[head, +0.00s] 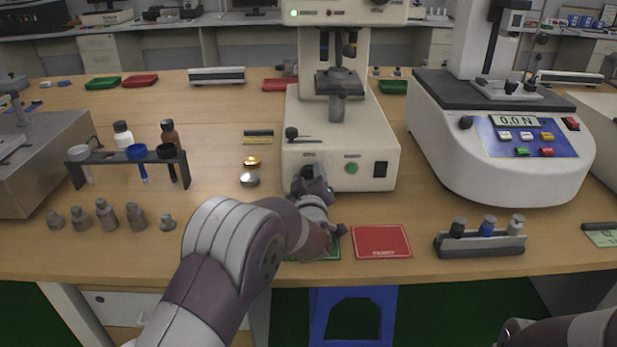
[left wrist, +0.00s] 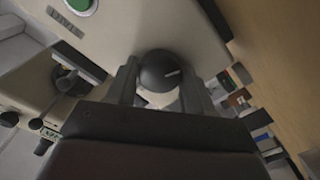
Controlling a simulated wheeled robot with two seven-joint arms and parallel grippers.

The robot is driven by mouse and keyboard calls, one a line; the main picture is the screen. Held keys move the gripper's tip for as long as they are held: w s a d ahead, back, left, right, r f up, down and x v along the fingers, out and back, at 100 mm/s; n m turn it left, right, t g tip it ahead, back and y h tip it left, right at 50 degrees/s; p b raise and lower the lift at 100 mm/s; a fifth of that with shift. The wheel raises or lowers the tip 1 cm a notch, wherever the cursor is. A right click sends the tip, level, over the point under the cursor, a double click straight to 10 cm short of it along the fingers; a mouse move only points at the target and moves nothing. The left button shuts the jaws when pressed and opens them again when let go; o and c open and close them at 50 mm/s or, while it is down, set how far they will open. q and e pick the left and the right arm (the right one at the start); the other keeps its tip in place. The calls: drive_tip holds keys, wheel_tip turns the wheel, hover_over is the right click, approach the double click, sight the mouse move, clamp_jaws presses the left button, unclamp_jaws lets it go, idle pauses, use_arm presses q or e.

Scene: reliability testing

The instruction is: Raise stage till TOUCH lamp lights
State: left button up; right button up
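The white tester (head: 345,130) stands mid-table. Its small stage (head: 338,112) sits on a post below the upper head, with a visible gap between. On the top panel a green lamp (head: 293,13) is lit and a second small lamp (head: 329,13) is dark reddish; their labels are too small to read. My left gripper (head: 312,182) is at the tester's lower front left. In the left wrist view a round black knob (left wrist: 160,72) with a white mark sits between its two fingers, which appear to touch its sides. My right gripper is out of view.
A green button (head: 351,168) and a black switch (head: 380,170) are right of the knob. A red mat (head: 381,241) and a partly covered green mat (head: 333,252) lie in front. A vial rack (head: 480,243) and a force gauge stand (head: 500,150) are at right.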

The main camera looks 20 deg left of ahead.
use_arm(q)
drive_tip(key=shift+o, duration=1.3)
drive_tip(key=p+v, duration=0.2)
drive_tip(key=v, duration=1)
drive_tip(key=shift+s+d, duration=0.1)
drive_tip(key=shift+s, duration=0.25)
idle(1.6)
